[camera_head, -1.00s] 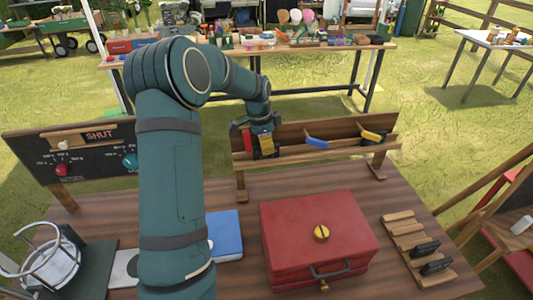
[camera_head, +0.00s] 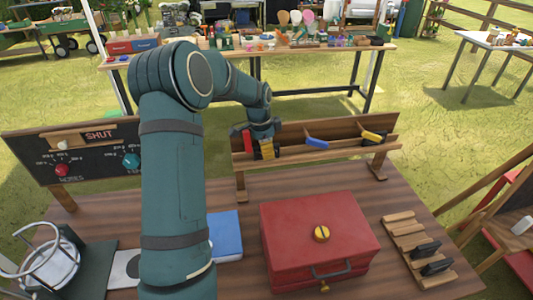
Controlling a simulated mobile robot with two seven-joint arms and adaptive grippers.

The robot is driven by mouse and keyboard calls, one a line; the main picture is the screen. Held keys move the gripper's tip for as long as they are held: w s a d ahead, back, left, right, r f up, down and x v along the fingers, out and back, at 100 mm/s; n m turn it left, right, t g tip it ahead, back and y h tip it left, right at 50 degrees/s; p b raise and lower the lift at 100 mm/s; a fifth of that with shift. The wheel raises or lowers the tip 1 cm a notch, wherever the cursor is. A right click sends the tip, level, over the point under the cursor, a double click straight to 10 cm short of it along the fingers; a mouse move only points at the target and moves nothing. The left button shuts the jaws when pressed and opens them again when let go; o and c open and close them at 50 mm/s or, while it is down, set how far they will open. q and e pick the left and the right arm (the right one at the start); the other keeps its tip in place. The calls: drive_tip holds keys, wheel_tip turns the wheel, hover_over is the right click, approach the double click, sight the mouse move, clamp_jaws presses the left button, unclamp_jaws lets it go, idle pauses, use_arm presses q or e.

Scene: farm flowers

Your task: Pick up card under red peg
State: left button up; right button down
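A wooden rack (camera_head: 345,146) stands at the back of the table, with colored pegs along it. The red peg (camera_head: 248,142) is at its left end, partly hidden by my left gripper. My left gripper (camera_head: 266,148) is at the rack, just right of the red peg, with a yellow patch between its dark parts. I cannot tell whether that patch is a finger pad or something held, nor whether the fingers are closed. No card can be made out under the red peg. A blue peg (camera_head: 317,142) and a yellow peg (camera_head: 374,136) lie farther right. My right gripper is out of view.
A red box (camera_head: 305,225) with a yellow knob sits in front of the rack. A blue flat item (camera_head: 226,234) lies to its left, partly behind my arm. A slatted wooden holder (camera_head: 405,232) is at right. A dark board (camera_head: 30,160) with dials stands at left.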

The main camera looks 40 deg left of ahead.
use_arm(q)
drive_tip(key=shift+c, duration=0.4)
clamp_jaws()
